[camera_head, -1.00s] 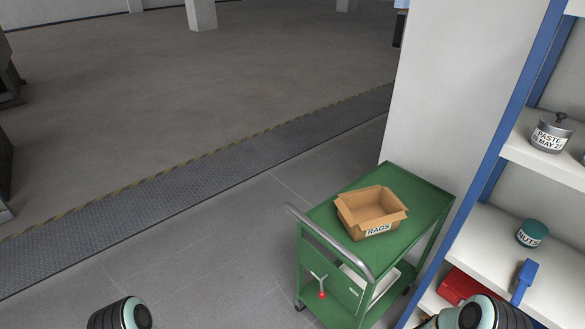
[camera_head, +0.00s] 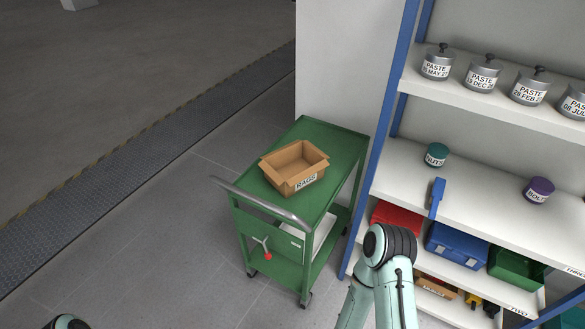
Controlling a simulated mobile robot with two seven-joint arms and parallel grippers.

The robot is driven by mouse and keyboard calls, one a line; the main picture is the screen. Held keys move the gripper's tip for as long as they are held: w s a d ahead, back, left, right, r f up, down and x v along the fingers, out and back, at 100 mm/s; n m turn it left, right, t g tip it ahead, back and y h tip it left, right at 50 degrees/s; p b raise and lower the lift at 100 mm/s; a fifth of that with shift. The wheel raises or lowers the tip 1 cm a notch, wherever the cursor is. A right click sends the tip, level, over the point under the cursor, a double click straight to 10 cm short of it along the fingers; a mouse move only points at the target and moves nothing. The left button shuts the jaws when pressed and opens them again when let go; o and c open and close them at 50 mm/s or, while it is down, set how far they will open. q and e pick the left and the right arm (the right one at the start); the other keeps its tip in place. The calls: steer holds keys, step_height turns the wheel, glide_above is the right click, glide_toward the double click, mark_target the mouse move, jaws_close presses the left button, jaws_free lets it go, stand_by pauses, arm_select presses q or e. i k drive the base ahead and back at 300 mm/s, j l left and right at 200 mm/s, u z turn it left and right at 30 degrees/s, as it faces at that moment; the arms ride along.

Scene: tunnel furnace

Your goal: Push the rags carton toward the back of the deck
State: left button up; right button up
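The rags carton (camera_head: 296,166) is an open brown cardboard box with a white RAGS label on its near side. It sits upright on the top deck of the green cart (camera_head: 335,145), nearer the handle end, with bare deck behind it. The cart's grey push handle (camera_head: 262,206) faces toward me at the left. My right arm shows at the lower right, beside the cart and in front of the shelf. Only a bit of my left arm shows at the bottom left edge. Neither gripper's fingers are in view, and neither arm touches the carton.
A white wall or pillar (camera_head: 340,70) stands behind the cart. A blue-framed shelf (camera_head: 480,185) at the right holds paste pots (camera_head: 482,73), a nuts jar (camera_head: 436,155), a bolts jar (camera_head: 538,190) and coloured bins. The floor left of the cart is clear.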

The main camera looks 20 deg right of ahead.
mark_target(291, 168)
steer(key=i+z, duration=0.1)
steer(key=z, duration=0.9)
steer(key=i+j+z, duration=0.15)
steer(key=j+z, duration=1.1)
steer(key=j, duration=0.7)
steer(key=i, duration=0.05)
